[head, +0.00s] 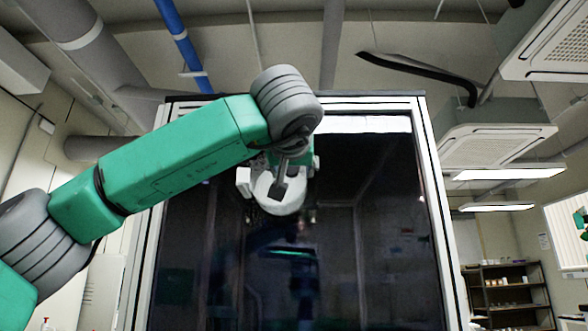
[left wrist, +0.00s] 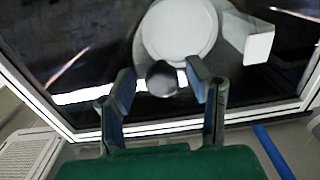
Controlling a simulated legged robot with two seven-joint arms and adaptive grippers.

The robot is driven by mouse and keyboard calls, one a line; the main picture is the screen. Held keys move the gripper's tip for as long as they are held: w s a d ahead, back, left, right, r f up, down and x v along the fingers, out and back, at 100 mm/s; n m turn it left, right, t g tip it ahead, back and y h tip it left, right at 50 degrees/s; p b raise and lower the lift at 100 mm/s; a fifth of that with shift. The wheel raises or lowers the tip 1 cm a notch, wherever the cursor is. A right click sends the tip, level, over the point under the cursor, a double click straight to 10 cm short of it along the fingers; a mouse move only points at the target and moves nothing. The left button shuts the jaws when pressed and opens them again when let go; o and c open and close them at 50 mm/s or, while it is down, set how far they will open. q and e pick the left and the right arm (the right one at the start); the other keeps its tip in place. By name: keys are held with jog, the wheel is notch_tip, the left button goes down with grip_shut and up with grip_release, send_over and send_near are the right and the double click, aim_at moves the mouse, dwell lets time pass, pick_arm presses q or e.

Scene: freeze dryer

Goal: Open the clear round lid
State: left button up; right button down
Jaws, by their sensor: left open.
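The round lid (left wrist: 180,28) looks whitish rather than plainly clear in the left wrist view, a disc on the front of the dark glass panel. A dark grey round knob (left wrist: 162,78) is at its lower edge, and a white block (left wrist: 248,38) sits to its right. In the head view the whitish round fitting (head: 283,205) is partly covered by my left arm. My left gripper (left wrist: 160,74) is open, its two fingers on either side of the knob. I cannot tell whether they touch it. The gripper (head: 282,183) also shows in the head view, mostly hidden by the wrist.
The tall cabinet with a dark reflective front (head: 380,240) and light frame (head: 433,210) fills the middle. A blue pipe (head: 182,45) and air-conditioning units (head: 495,143) hang overhead. A dark shelf (head: 510,292) stands at the right, away from my arm.

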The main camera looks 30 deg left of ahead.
pick_arm(q)
jog(key=shift+w+a, duration=0.15)
jog(key=shift+a, duration=0.15)
grip_shut()
jog(key=shift+h, duration=0.3)
